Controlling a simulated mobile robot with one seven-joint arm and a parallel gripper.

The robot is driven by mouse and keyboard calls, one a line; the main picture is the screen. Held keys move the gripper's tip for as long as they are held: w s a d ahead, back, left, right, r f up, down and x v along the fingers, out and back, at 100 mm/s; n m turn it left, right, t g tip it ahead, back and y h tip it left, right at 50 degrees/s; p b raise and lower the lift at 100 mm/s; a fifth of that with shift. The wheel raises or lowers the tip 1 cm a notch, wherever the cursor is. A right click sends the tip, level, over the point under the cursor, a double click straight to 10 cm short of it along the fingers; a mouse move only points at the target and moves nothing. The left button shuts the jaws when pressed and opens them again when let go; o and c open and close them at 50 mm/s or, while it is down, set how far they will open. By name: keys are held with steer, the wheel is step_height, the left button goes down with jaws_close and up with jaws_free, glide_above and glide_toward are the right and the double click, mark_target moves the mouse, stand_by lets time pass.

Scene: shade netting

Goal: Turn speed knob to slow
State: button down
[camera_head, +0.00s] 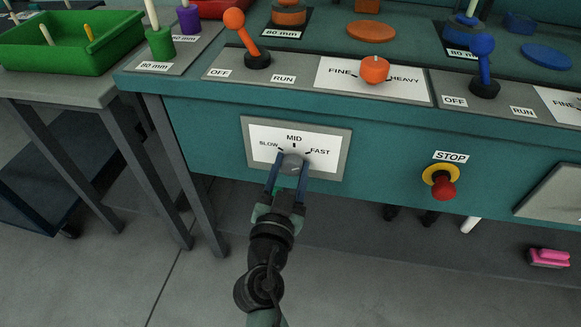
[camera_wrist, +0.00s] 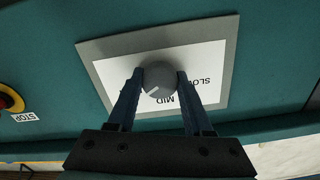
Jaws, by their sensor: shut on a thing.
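The grey speed knob (camera_head: 291,161) sits on a white plate with a grey frame (camera_head: 345,157) on the bench's teal front. The plate reads SLOW at left, MID at top and FAST at right. My gripper (camera_head: 288,167) reaches it from below, with its blue fingers on either side of the knob. In the wrist view the knob (camera_wrist: 159,78) is between the fingertips of my gripper (camera_wrist: 158,82), which is shut on it. There the labels appear upside down, and a pale mark on the knob runs toward the lower left, away from SLOW. FAST is hidden there.
A red stop button on a yellow ring (camera_head: 441,184) is right of the plate. Above are an orange lever (camera_head: 243,35), an orange FINE/HEAVY knob (camera_head: 374,69) and a blue lever (camera_head: 483,62). A green tray (camera_head: 75,60) stands at left.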

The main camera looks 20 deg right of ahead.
steer(key=shift+n, duration=0.3)
steer(key=n, duration=0.5)
steer(key=shift+b, duration=0.35)
steer(key=n+p, duration=0.1)
steer(key=n, duration=0.5)
steer(key=shift+n, duration=0.3)
steer(key=n+p, duration=0.2)
steer(key=n, duration=0.4)
steer(key=n+p, duration=0.1)
steer(key=n, duration=0.4)
steer(key=shift+n+p, duration=0.35)
steer(key=shift+n, duration=0.05)
steer(key=shift+c, duration=1.5)
jaws_free()
steer(key=p+v, duration=0.1)
steer(key=v, duration=1.2)
